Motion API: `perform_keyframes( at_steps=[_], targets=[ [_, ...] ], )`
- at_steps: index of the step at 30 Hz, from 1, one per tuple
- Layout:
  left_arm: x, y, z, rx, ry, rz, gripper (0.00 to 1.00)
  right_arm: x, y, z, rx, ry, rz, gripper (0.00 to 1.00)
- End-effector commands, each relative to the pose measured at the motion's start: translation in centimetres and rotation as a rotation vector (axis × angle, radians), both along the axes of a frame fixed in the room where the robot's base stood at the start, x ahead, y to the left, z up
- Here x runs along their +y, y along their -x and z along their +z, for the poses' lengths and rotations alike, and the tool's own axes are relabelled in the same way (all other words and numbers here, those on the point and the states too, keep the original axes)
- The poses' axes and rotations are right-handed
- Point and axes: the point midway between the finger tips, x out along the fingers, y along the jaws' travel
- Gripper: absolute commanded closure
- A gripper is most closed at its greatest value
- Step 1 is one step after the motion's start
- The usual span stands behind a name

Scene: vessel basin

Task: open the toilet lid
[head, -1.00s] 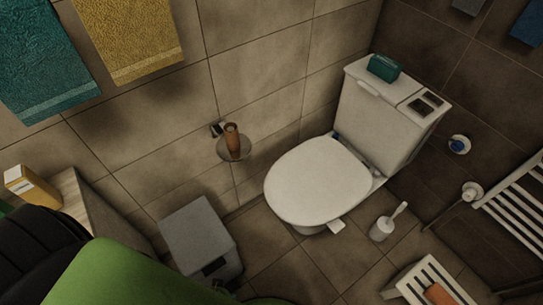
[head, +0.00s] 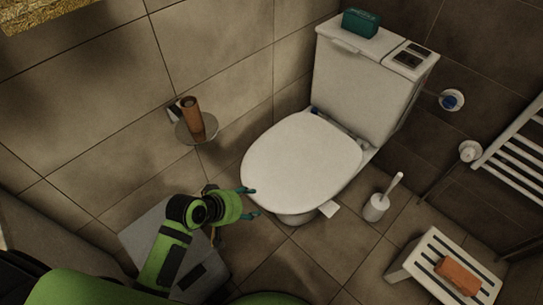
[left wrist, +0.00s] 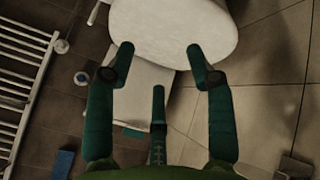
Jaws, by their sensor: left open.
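The white toilet lid (head: 303,160) is down, lying flat over the bowl, in the middle of the head view. Behind it stands the white cistern (head: 355,80). A small white tab (head: 329,208) sticks out at the bowl's lower right side. My left gripper (head: 252,202) is open and empty at the lid's left front edge, its teal fingers pointing toward the lid. In the left wrist view the lid (left wrist: 175,28) lies beyond the spread fingertips of the left gripper (left wrist: 160,62). I cannot tell whether a fingertip touches it. My right gripper is not in view.
A grey bin (head: 150,240) stands under my left arm. A wall shelf (head: 196,131) holds a brown bottle (head: 193,113). A toilet brush (head: 377,205) and a white slatted stool (head: 428,262) stand to the right. A teal box (head: 361,23) sits on the cistern.

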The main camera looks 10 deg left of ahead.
Motion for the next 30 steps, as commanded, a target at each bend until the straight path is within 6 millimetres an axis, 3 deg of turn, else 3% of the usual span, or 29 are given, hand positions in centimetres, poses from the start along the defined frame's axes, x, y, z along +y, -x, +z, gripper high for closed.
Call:
perform_keyframes(
  at_steps=[3,9,13,19,30],
  targets=[
    [-0.5,-4.8,1.5,-0.036,0.217,0.143,0.46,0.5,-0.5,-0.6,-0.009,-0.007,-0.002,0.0],
    [0.0,-10.9,4.4,-0.056,0.541,0.352,0.46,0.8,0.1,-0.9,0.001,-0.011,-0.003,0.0],
    [0.1,-12.4,5.0,-0.057,0.622,0.403,0.46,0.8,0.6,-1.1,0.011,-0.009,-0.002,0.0],
    [-1.2,-14.4,3.9,-0.057,0.626,0.404,0.46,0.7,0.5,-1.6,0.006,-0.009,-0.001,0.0],
    [-3.2,-17.3,2.0,-0.055,0.622,0.404,0.46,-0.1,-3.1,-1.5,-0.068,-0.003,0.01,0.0]
  ],
)
